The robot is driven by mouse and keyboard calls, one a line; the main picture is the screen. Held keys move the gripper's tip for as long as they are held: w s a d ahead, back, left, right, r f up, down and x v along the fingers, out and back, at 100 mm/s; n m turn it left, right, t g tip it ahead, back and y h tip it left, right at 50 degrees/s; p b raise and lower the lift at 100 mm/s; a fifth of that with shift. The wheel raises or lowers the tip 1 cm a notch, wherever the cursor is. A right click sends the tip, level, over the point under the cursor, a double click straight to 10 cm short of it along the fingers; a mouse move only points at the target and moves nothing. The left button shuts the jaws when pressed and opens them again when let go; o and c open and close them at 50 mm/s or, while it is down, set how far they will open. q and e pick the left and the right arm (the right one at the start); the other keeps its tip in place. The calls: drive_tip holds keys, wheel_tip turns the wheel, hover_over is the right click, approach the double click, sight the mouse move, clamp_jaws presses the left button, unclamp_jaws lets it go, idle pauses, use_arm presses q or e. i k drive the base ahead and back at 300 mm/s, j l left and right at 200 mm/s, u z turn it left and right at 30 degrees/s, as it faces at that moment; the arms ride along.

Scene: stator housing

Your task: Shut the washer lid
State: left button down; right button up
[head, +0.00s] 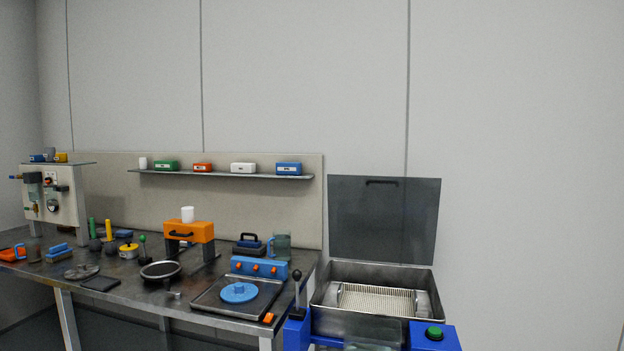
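The washer (325,318) stands at the lower right, a metal tub on a blue frame. Its lid (384,220) is open, a dark grey panel standing upright at the back of the tub with a black handle near its top edge. Inside the tub is a light wire basket (376,299). A green button (434,333) sits on the blue housing at the front right. Neither of my grippers shows in the head view.
A workbench (128,290) with many tools adjoins the washer on the left. A black-knobbed lever (297,289) rises between them. A shelf (222,174) with coloured boxes hangs above the bench. The space right of the washer looks clear.

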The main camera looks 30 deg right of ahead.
sight(380, 218)
drive_tip(key=l+u, duration=0.2)
drive_tip(key=u, duration=0.25)
drive_tip(key=l+u, duration=0.2)
drive_tip(key=u, duration=0.3)
drive_tip(key=k+l, duration=0.1)
drive_tip(key=l, duration=0.3)
drive_tip(key=k+l, duration=0.1)
drive_tip(key=l, duration=0.35)
drive_tip(key=k+l, duration=0.15)
drive_tip(key=l, duration=0.25)
drive_tip(key=k+l, duration=0.1)
drive_tip(key=l, duration=0.35)
drive_tip(key=k+l, duration=0.1)
drive_tip(key=l, duration=0.3)
drive_tip(key=k+l, duration=0.1)
drive_tip(key=l, duration=0.35)
drive_tip(key=k+l, duration=0.1)
drive_tip(key=l, duration=0.3)
drive_tip(key=k+l, duration=0.1)
drive_tip(key=l, duration=0.35)
